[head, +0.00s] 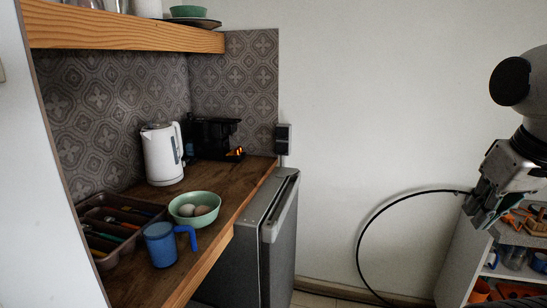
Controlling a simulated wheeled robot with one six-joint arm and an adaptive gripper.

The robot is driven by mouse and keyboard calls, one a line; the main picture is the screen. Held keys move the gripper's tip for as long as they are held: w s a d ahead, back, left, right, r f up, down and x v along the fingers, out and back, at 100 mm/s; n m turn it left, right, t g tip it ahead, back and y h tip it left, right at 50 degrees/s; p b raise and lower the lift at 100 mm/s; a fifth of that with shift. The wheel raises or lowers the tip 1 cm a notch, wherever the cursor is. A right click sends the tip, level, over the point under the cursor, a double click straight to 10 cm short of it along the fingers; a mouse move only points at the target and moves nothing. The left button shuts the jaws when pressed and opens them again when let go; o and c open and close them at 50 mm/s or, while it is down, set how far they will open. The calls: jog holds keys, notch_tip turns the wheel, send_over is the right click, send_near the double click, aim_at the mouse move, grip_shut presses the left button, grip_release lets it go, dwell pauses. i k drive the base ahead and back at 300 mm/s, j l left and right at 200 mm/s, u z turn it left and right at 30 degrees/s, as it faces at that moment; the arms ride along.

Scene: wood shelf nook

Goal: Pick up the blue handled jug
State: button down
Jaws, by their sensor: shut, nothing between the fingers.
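The blue handled jug (161,245) stands upright on the wooden counter (204,266), near its front edge. Its handle (189,236) points to the right. My gripper (480,218) is at the right side of the head view, far from the jug. It points downward, is shut and holds nothing. White wall and open room lie between my gripper and the counter.
A green bowl with eggs (207,199) stands just behind the jug. A cutlery tray (94,228) is to its left. A white kettle (163,162) and a black coffee machine (213,137) stand farther back. A wooden shelf (125,36) hangs above. A grey fridge (280,235) stands right of the counter.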

aim_at(171, 242)
jog(key=u, duration=1.3)
jog(key=i, duration=0.15)
